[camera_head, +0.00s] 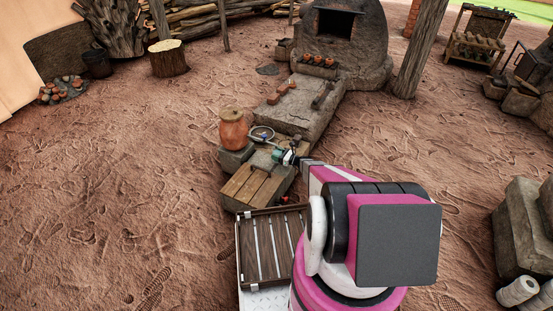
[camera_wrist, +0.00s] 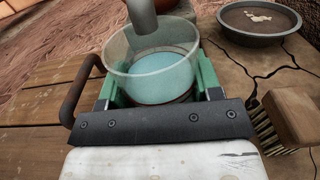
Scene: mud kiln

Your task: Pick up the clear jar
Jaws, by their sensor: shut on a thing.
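The clear jar (camera_wrist: 128,52) is in the middle of the wrist view, a see-through round vessel with a wide rim and a pale blue tint inside. My gripper (camera_wrist: 152,88) is shut on it, with a green finger on either side of its wall. The lower part of the jar is partly hidden behind the dark bar of my gripper. In the head view my gripper (camera_head: 288,156) is over the low work surface, and the jar is too small to make out there. I cannot tell whether the jar touches the surface.
A grey cylinder (camera_wrist: 142,17) shows at the jar's far rim. A metal pan (camera_wrist: 262,35) is behind right, and a wooden brush (camera_wrist: 292,112) is close at right. A rusty handle (camera_wrist: 76,92) curves at left. A lidded clay pot (camera_head: 233,132) stands left of my gripper.

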